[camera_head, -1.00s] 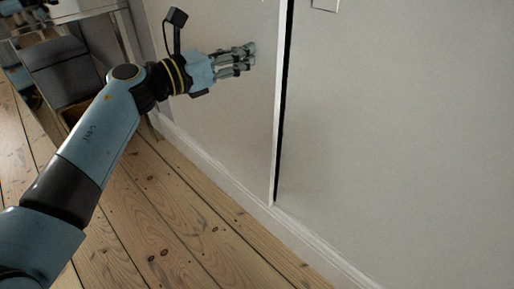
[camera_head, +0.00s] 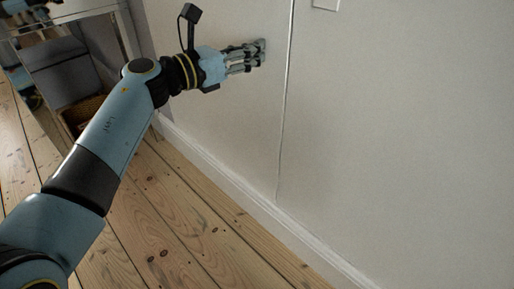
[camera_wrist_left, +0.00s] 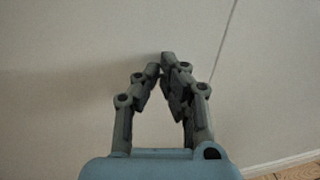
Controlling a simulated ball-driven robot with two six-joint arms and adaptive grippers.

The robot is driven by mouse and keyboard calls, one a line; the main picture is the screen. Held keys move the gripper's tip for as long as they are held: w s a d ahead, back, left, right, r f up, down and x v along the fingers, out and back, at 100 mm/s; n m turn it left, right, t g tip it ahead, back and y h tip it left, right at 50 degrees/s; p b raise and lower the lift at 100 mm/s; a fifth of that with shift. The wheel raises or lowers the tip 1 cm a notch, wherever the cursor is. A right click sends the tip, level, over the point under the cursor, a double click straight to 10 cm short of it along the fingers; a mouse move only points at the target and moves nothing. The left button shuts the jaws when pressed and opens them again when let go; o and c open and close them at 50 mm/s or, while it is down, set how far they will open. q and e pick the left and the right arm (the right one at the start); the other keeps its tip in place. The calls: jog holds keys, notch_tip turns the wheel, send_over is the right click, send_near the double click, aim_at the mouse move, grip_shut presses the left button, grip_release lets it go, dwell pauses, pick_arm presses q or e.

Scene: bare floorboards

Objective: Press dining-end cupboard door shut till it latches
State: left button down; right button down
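The cupboard door (camera_head: 225,125) is the flat off-white panel on the left of a thin upright seam in the head view. Its edge lies about flush with the panel to the right, and no dark gap shows. Whether the latch has caught cannot be seen. My left gripper (camera_head: 262,51) has its fingertips at the door's face, a little left of the seam, and appears to touch it. In the left wrist view the left gripper (camera_wrist_left: 162,62) has its fingers drawn together at the tips with nothing between them. The door (camera_wrist_left: 60,70) fills most of that view.
An off-white panel (camera_head: 400,150) continues right of the seam, with a small plate (camera_head: 325,4) at the top. A white skirting (camera_head: 240,192) runs along the foot. A grey chair (camera_head: 65,68) and a basket (camera_head: 80,112) stand at the upper left. Bare floorboards (camera_head: 170,225) are clear.

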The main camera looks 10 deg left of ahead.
pick_arm(q)
jog(key=shift+w+d, duration=0.1)
jog(key=shift+d, duration=0.05)
jog(key=v, duration=1.3)
jog(key=shift+p, duration=0.45)
dwell(0.5)
